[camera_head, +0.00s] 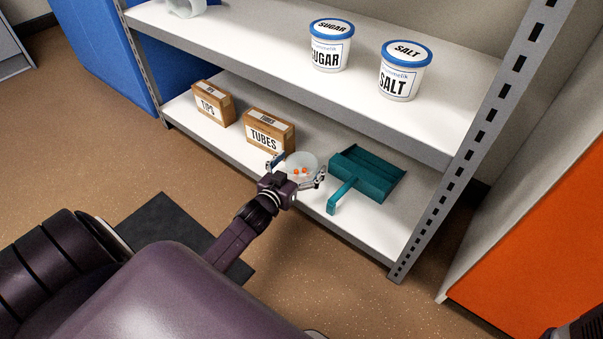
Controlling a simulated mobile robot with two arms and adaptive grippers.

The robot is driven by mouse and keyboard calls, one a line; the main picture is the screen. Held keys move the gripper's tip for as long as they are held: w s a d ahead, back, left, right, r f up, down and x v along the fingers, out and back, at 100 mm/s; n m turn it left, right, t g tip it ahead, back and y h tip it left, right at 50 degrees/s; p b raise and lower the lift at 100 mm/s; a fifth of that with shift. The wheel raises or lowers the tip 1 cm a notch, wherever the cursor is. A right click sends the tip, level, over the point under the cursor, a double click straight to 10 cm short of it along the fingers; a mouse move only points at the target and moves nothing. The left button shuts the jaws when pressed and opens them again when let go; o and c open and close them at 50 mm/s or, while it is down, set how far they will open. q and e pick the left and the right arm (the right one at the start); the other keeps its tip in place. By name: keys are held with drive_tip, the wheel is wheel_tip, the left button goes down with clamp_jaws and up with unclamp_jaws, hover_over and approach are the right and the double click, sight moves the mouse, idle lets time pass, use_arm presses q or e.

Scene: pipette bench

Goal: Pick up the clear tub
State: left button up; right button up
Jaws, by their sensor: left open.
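The clear tub (301,160) is a round, see-through container with a few small orange spots showing at its near side. It stands on the lower shelf, between the TUBES box and a teal dustpan. My left gripper (297,170) is open, with one finger at the tub's left side and the other at its right. Whether the fingers touch the tub cannot be told. The gripper's body hides the tub's near lower part. My right gripper is not in view.
Cardboard boxes marked TIPS (214,104) and TUBES (268,131) stand left of the tub. The teal dustpan (368,173) lies close on its right. The upper shelf (255,50) overhangs behind, bearing SUGAR (330,50) and SALT (403,78) tubs. A slotted post (470,150) stands right.

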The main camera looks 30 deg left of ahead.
use_arm(q)
drive_tip(key=c, duration=1.3)
drive_tip(key=shift+o, duration=0.2)
